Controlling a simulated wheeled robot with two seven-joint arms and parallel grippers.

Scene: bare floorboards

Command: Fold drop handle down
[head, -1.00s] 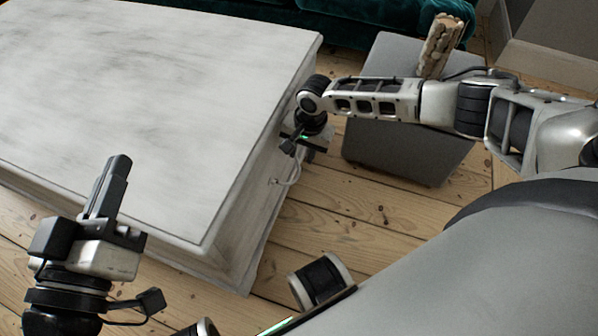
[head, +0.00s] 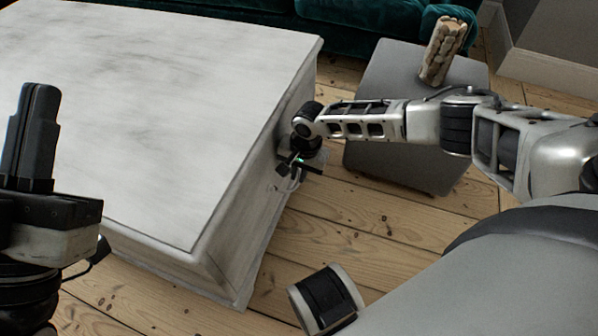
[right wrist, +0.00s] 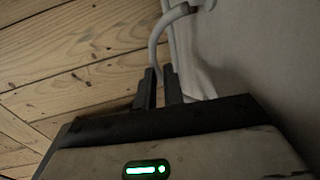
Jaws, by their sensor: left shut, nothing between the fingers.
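The drop handle is a thin pale curved bail on the side face of the white cabinet (head: 140,110). In the right wrist view the handle (right wrist: 153,47) curves down from its mount at the top toward my right gripper's fingers. My right gripper (right wrist: 159,75) has its two fingers close together, with a narrow gap at the handle's lower part. Whether they grip it is unclear. In the head view my right gripper (head: 298,164) is at the cabinet's side, mostly hidden by its own wrist. My left gripper (head: 40,92) is shut and empty, pointing up at the left edge.
A grey box-like table (head: 400,170) stands right of the cabinet with a knobbly tan cylinder (head: 440,52) on it. A teal sofa (head: 375,18) is behind. Bare floorboards (head: 370,225) lie in front of the cabinet's side.

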